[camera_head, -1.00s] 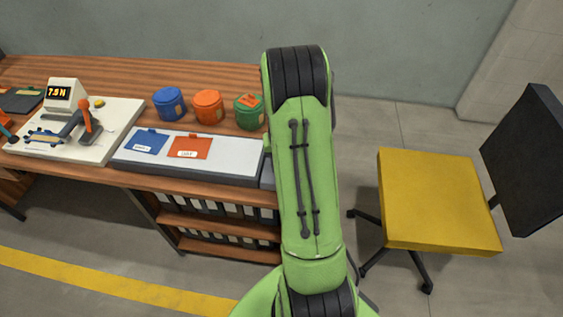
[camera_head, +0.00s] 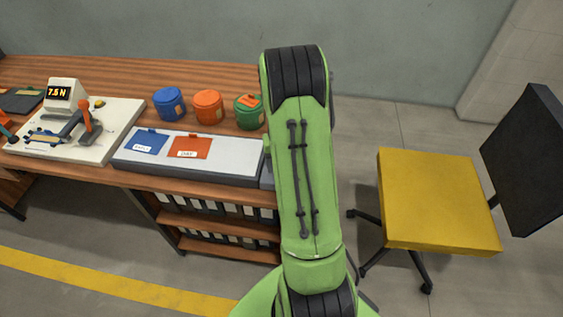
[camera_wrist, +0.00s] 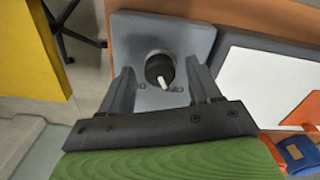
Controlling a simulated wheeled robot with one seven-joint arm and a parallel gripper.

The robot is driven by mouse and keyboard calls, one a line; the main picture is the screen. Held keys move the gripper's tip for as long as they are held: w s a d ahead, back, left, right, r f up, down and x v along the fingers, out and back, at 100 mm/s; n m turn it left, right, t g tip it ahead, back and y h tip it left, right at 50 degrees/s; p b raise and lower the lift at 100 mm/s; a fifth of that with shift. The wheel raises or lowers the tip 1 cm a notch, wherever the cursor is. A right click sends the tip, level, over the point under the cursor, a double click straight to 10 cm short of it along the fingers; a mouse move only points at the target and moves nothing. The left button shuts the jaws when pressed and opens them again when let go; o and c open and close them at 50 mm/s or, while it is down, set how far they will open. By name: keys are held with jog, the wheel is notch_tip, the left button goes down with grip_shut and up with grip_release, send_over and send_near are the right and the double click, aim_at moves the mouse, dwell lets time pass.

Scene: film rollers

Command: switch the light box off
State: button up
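The light box (camera_head: 232,160) is a long, low box with a white top along the bench's front edge. It also shows in the wrist view (camera_wrist: 270,82). I cannot tell whether its panel is lit. Beside it in the wrist view is a grey control box (camera_wrist: 190,35) with a round black knob (camera_wrist: 153,66) bearing a white pointer. In the head view my arm hides the knob. My gripper (camera_wrist: 160,71) is open, with one finger on each side of the knob and visible gaps between. I cannot tell how far above the control box the fingertips are.
A blue card (camera_head: 146,142) and an orange card (camera_head: 188,147) lie on the light box. Blue (camera_head: 168,104), orange (camera_head: 208,107) and green (camera_head: 248,113) canisters stand behind it. A yellow chair (camera_head: 435,200) stands right of the bench.

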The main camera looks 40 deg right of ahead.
notch_tip(320, 180, up, 16)
jog(key=p, duration=0.4)
jog(key=shift+f, duration=0.1)
dwell(0.3)
jog(key=s+a+r+n+t, duration=0.1)
jog(key=a+r+n+t, duration=0.1)
jog(key=a+r, duration=0.55)
jog(key=s+a+r+n+t, duration=0.1)
jog(key=s+a+r+n, duration=0.1)
jog(key=s+a, duration=0.5)
jog(key=s+a+r+n+t+p, duration=0.1)
jog(key=s+a+r+n+t, duration=0.1)
jog(key=s+a, duration=0.6)
jog(key=shift+a+r+n+t, duration=0.3)
jog(key=shift+a+r+n, duration=0.1)
